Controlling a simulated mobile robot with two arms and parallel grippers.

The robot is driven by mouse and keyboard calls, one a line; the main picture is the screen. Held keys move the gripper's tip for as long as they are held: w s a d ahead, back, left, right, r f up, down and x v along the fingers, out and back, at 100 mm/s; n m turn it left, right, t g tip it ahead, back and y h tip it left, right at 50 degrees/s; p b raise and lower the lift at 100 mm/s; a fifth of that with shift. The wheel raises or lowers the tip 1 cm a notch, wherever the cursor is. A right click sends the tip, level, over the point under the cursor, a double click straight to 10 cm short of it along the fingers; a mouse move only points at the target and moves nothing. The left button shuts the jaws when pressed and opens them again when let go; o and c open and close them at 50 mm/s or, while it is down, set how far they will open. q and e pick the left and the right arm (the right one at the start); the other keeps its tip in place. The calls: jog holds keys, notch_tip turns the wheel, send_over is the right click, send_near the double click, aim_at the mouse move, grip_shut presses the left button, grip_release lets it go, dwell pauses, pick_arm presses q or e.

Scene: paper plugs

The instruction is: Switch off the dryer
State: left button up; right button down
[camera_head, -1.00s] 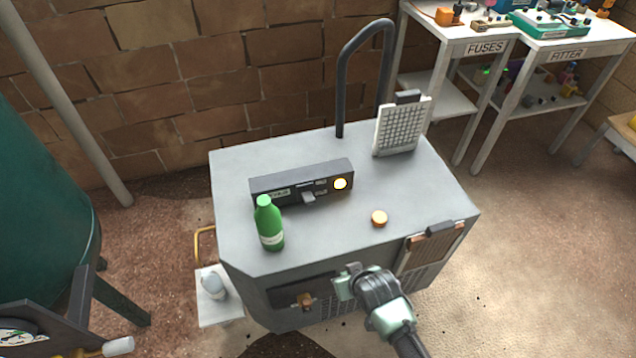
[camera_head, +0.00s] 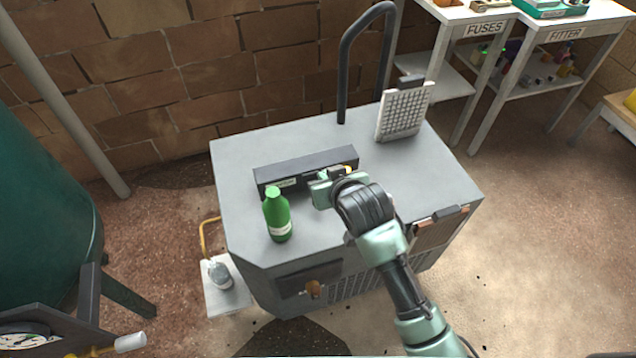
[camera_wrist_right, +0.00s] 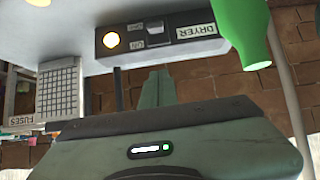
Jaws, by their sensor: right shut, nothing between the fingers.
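The dryer's dark control box (camera_head: 290,170) sits on top of the grey cabinet (camera_head: 235,155). In the right wrist view, which is upside down, the box shows a DRYER label (camera_wrist_right: 197,31), a small switch (camera_wrist_right: 155,28) and a lit yellow lamp (camera_wrist_right: 111,40). The lamp also shows in the head view (camera_head: 347,169), partly covered. My right gripper (camera_head: 318,190) is shut and empty, close in front of the box near the switch, which it hides in the head view. In the wrist view its fingertips (camera_wrist_right: 157,75) appear just short of the box. My left gripper is out of view.
A green bottle (camera_head: 277,216) stands on the cabinet just left of my right gripper. A white grid filter panel (camera_head: 403,113) stands at the back right, beside a tall dark handle (camera_head: 343,75). Shelves labelled FUSES (camera_head: 484,29) and FITTER (camera_head: 565,34) stand behind.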

jog(key=x, duration=0.9)
jog(key=shift+w+f, duration=0.25)
jog(key=shift+s+d+f, duration=0.1)
jog(key=shift+s+f, duration=0.2)
jog(key=shift+f, duration=0.25)
jog(key=shift+s+d+f, duration=0.1)
jog(key=shift+s+f, duration=0.25)
jog(key=shift+f, duration=0.2)
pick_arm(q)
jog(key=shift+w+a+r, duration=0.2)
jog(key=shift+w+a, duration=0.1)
pick_arm(e)
jog(key=shift+s+f, duration=0.3)
jog(key=shift+f, duration=0.3)
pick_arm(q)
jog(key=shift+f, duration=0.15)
pick_arm(e)
jog(key=shift+f, duration=0.1)
